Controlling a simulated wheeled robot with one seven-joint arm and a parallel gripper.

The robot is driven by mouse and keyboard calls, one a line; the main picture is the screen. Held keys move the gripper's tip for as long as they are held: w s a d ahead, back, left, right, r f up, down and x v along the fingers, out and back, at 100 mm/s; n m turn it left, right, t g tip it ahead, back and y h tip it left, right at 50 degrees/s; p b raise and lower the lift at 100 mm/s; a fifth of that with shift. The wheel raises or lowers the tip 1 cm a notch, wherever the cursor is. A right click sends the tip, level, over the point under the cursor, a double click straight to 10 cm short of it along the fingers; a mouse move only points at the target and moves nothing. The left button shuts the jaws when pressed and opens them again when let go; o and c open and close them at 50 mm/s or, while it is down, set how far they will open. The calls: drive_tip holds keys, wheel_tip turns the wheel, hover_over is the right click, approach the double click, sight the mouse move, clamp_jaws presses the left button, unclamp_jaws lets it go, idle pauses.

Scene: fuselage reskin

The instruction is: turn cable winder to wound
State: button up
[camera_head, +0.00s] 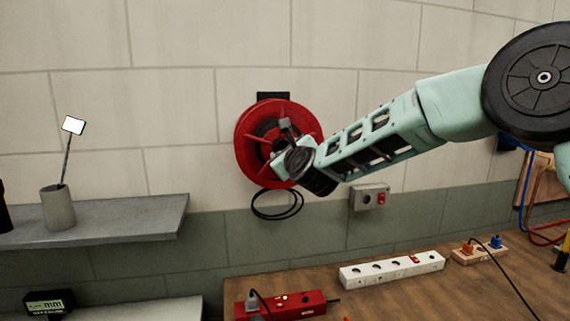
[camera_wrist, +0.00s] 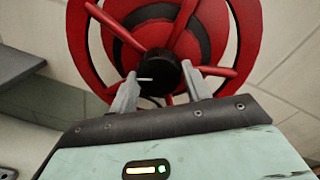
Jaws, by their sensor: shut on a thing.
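The cable winder (camera_head: 246,140) is a red spoked wheel mounted on the wall, with a loop of black cable hanging below it. In the wrist view the red winder (camera_wrist: 248,30) fills the upper part, with dark rings behind its spokes and a black knob (camera_wrist: 160,76) with a white mark at its centre. My gripper (camera_head: 285,150) reaches the winder from the right. In the wrist view its two grey fingers (camera_wrist: 158,92) stand on either side of the black knob and are shut on it. In the head view my wrist hides part of the winder's hub.
A wall box with a red switch (camera_head: 370,198) is right of the winder. Below, a wooden bench (camera_head: 400,292) holds a white power strip (camera_head: 392,269) and a red power strip (camera_head: 280,305). A grey shelf (camera_head: 100,222) with a cup (camera_head: 58,210) is at left.

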drive_tip(key=shift+a+f+m+t+h+p, duration=0.1)
drive_tip(key=shift+m+t+p, duration=0.05)
drive_tip(key=shift+m, duration=3.85)
drive_tip(key=shift+f+m+t+h+p, duration=0.1)
drive_tip(key=shift+m+t, duration=0.1)
drive_tip(key=shift+m, duration=3.8)
drive_tip(key=shift+a+f+m+t+h+p, duration=0.1)
drive_tip(key=shift+m+t+p, duration=0.05)
drive_tip(key=shift+m, duration=3.85)
drive_tip(key=shift+d+r+n, duration=0.1)
drive_tip(key=shift+n, duration=0.2)
